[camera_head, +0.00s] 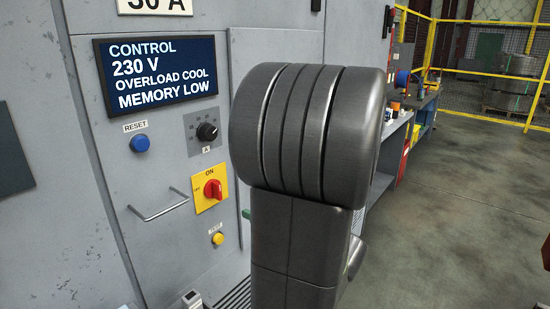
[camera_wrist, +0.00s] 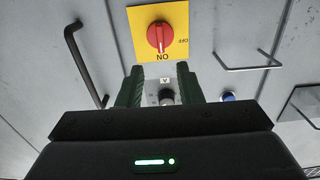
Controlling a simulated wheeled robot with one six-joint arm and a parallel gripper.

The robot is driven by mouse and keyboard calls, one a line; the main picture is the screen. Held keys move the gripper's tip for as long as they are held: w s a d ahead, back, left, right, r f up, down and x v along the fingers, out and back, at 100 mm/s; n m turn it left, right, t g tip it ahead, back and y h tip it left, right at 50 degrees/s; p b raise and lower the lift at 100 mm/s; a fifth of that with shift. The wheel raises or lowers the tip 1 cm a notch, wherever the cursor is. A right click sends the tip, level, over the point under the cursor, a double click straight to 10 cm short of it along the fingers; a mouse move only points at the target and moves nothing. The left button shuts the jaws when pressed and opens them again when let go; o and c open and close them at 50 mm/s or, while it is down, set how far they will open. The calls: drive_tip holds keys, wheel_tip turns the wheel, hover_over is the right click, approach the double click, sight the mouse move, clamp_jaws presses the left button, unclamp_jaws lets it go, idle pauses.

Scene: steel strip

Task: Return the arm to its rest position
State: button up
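My gripper (camera_wrist: 159,84) is in the wrist view, its two dark green fingers apart with nothing held between them. They point toward a grey control panel, which appears upside down there. A red rotary switch on a yellow plate (camera_wrist: 178,13) lies just beyond the fingertips; its white mark points to ON. A black knob (camera_wrist: 167,97) shows between the fingers. In the head view my dark arm fills the middle and hides most of the gripper. The red switch (camera_head: 212,189) is left of the arm.
The panel also bears a blue RESET button (camera_head: 140,143), a yellow button (camera_head: 218,238), a bar handle (camera_head: 160,208) and a display (camera_head: 158,74) reading "OVERLOAD COOL, MEMORY LOW". A workbench (camera_head: 392,135) stands behind my arm. Open floor (camera_head: 460,220) lies at right, before a yellow fence (camera_head: 490,118).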

drive_tip(key=shift+p+x, duration=1.05)
drive_tip(key=shift+x, duration=5.1)
drive_tip(key=b, duration=0.2)
approach(220, 193)
drive_tip(key=p+x, duration=0.2)
drive_tip(key=x, duration=0.7)
drive_tip(key=shift+w+a, duration=0.2)
drive_tip(key=shift+a, duration=0.05)
drive_tip(key=shift+d+n, duration=0.1)
drive_tip(key=shift+n, duration=1.2)
drive_tip(key=n, duration=0.5)
